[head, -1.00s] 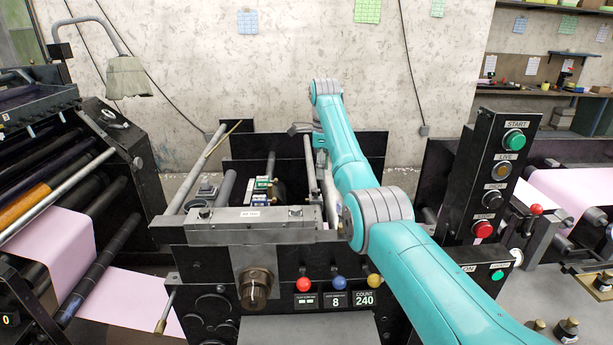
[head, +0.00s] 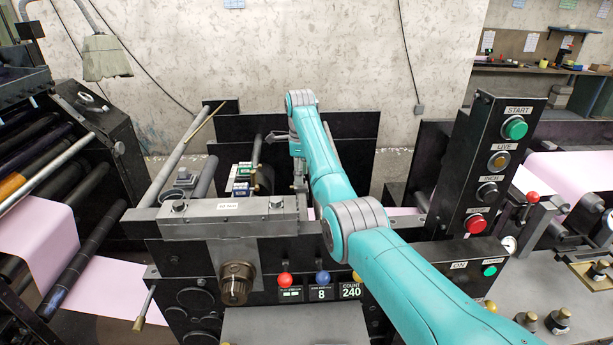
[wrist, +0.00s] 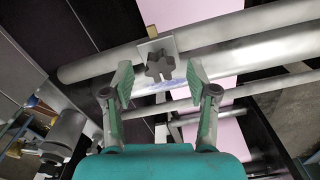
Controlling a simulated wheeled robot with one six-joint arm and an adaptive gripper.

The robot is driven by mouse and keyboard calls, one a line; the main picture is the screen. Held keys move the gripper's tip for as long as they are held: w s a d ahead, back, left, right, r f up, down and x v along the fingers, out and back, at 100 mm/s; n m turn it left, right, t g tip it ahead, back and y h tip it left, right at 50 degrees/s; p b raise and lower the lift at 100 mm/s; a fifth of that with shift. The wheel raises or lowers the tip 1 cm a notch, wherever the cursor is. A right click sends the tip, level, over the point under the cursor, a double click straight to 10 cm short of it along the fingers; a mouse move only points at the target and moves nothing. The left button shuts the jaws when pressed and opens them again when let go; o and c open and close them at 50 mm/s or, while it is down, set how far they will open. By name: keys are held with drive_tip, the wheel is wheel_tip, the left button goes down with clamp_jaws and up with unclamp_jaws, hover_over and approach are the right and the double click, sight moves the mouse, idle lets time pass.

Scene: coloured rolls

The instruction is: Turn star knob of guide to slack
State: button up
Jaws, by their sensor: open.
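The star knob (wrist: 160,66) is dark, with several lobes. In the wrist view it sits on a small metal guide plate (wrist: 150,47) on a grey bar (wrist: 105,65). My gripper (wrist: 158,82) is open, its two green-padded fingers spread to the left and right of the knob. The knob shows between the fingertips, with a gap on each side; I cannot tell how far beyond the tips it lies. In the head view my gripper (head: 297,172) hangs down behind the grey crossbar, and the knob cannot be made out there.
A grey crossbar (head: 228,209) and a black front panel with red (head: 285,279) and blue (head: 322,278) ball knobs stand before my arm. A button column (head: 497,165) rises at the right. Metal rollers (wrist: 250,80) and pink paper (wrist: 185,20) surround the knob closely.

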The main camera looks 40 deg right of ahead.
drive_tip(key=shift+f, duration=0.65)
clamp_jaws()
